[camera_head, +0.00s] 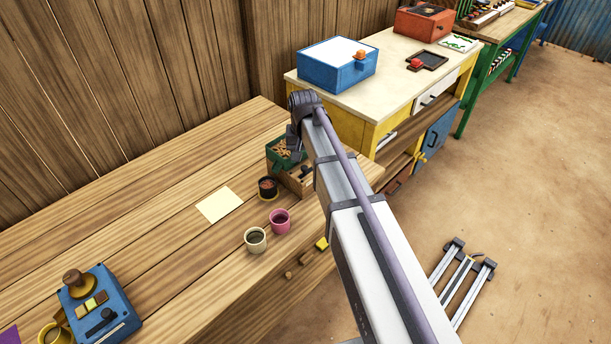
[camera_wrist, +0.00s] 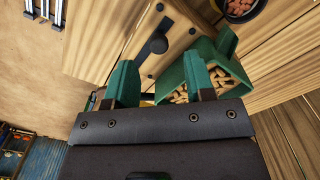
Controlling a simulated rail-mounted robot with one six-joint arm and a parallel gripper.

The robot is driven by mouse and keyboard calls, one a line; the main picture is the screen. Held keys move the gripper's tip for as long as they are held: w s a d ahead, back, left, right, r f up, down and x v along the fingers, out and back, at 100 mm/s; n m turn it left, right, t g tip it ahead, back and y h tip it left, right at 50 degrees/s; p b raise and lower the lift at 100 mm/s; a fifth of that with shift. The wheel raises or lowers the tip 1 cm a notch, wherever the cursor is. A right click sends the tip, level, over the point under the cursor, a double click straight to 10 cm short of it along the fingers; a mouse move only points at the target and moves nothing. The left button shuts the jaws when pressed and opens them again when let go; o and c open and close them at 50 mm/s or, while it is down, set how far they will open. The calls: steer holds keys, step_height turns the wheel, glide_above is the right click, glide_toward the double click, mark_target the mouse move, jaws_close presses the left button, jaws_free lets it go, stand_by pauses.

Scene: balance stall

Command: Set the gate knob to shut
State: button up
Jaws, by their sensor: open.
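My gripper (camera_wrist: 160,60) is open and empty. Its two green-padded fingers stand apart either side of the knob in the picture, with the knob beyond the tips; contact is not visible.
A dark cup of reddish bits (camera_head: 267,188), a pink cup (camera_head: 280,221) and a cream cup (camera_head: 255,239) stand close by on the plank table (camera_head: 160,215). A blue device (camera_head: 98,305) is at the lower left. A yellow cabinet (camera_head: 375,100) with a blue box (camera_head: 335,70) stands behind.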

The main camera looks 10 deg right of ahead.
mark_target(305, 167)
step_height(305, 167, down, 4)
steer(key=shift+d+f+b, duration=0.1)
steer(key=shift+f+b, duration=0.1)
steer(key=shift+b, duration=1.05)
steer(key=shift+r, duration=0.1)
steer(key=shift+c, duration=0.3)
jaws_close()
